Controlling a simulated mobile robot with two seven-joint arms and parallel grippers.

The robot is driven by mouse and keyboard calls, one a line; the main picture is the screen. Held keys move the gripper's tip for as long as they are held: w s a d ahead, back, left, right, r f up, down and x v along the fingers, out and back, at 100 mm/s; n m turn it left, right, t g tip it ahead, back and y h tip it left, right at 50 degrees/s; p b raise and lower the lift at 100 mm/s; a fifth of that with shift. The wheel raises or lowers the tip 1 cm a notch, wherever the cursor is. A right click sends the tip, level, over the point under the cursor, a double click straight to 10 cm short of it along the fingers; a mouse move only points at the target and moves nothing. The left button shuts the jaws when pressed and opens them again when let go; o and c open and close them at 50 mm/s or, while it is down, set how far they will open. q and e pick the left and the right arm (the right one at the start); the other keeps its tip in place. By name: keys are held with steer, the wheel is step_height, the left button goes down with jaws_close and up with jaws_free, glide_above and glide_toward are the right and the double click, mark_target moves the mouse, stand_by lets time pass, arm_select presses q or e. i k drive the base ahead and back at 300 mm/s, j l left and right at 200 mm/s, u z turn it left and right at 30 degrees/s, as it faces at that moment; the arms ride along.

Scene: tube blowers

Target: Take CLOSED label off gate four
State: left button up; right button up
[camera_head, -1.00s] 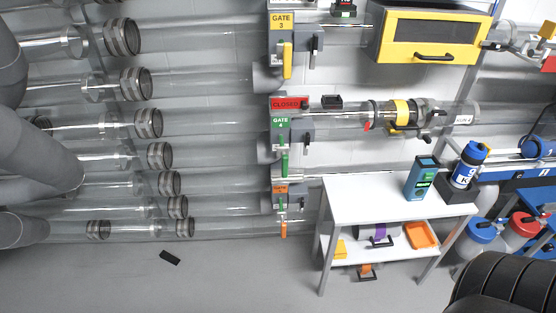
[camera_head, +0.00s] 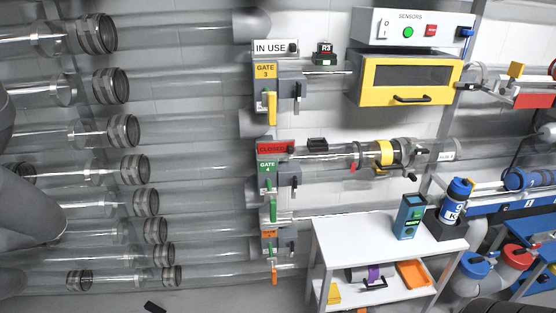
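The red CLOSED label (camera_head: 272,147) sits at the top of gate four, directly above its green GATE 4 plate (camera_head: 267,167). Gate four's green handle (camera_head: 273,208) hangs down below the plate. A small black block (camera_head: 317,144) is on the tube just right of the label. Neither of my grippers is in view.
Gate three (camera_head: 265,71) with its yellow handle and white IN USE label (camera_head: 275,47) is above. An orange-marked gate (camera_head: 269,235) is below. Clear tubes run left. A white table (camera_head: 340,237) with a teal box (camera_head: 409,217) stands lower right.

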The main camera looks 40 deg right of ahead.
mark_target(281, 147)
steer(key=i+l+z, duration=0.2)
steer(key=i, duration=0.35)
steer(key=i+l+z, duration=0.2)
steer(key=i, duration=0.35)
